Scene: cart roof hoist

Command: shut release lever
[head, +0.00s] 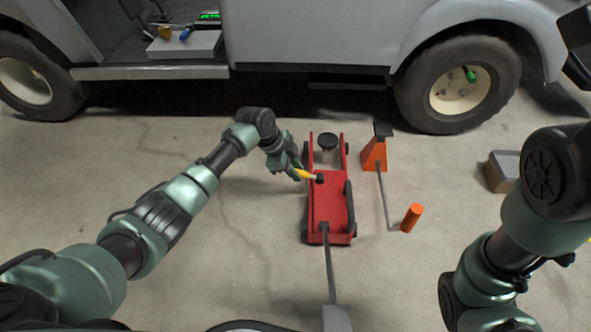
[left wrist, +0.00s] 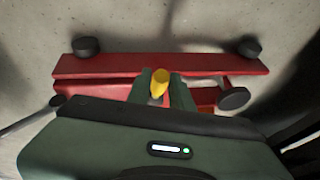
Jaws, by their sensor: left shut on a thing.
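The red floor jack (head: 330,205) stands on the concrete floor, with its round dark saddle (head: 328,141) toward the vehicle. A yellow lever (head: 306,174), which I take as the release lever, slants up and left from a black pivot on the jack's body. My left gripper (head: 296,170) is shut on the lever's outer end. In the left wrist view the yellow tip (left wrist: 160,82) shows between the two green fingers, with the red jack (left wrist: 110,66) beyond. My right arm shows at the right edge, but its fingertips do not.
A white vehicle (head: 310,35) with two wheels stands across the back. Right of the jack are an orange stand (head: 374,154) and an orange grip (head: 411,217) on a thin rod. A grey-topped box (head: 503,168) sits farther right. The jack's handle (head: 329,265) points toward me. Floor left of the jack is clear.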

